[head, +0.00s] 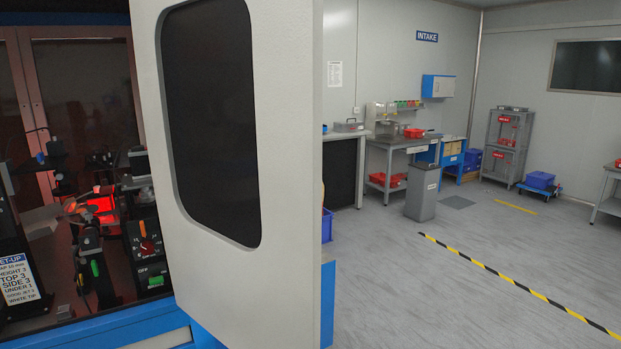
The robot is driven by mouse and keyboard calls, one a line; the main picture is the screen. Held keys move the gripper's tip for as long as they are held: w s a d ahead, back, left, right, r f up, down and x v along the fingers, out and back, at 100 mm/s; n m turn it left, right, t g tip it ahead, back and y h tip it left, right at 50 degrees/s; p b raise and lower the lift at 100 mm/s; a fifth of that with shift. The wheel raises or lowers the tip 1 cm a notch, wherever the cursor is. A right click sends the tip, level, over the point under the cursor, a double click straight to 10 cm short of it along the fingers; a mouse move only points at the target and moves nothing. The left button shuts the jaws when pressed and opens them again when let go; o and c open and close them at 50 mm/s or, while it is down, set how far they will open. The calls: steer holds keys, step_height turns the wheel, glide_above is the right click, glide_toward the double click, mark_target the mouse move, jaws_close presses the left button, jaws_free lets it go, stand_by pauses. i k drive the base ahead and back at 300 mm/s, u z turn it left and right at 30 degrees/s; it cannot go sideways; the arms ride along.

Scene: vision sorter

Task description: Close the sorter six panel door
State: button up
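A large light-grey door panel (285,200) with a dark window (207,120) stands swung open in the middle of the head view, close to me. It is on the sorter cabinet, whose blue lower frame (120,328) shows at the bottom left. Left of the door the cabinet interior is open to view, with black fixtures, a glowing red part (98,206) and a set-up label (17,283). The door's hinge and handle cannot be made out. No number shows on the door. My gripper is not in view.
Open grey floor (390,290) lies to the right, crossed by a yellow-black tape line (515,283). Farther back stand a grey bin (422,191), workbenches (387,150), a shelf rack (507,148) and a blue crate on a dolly (540,182).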

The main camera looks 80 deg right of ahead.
mark_target(231, 91)
steer(key=z, duration=0.05)
steer(key=k, duration=0.15)
steer(key=u, duration=1.65)
steer(key=k, duration=2.2)
steer(key=z, duration=2.6)
steer(key=i, duration=1.15)
steer(key=u, duration=2.05)
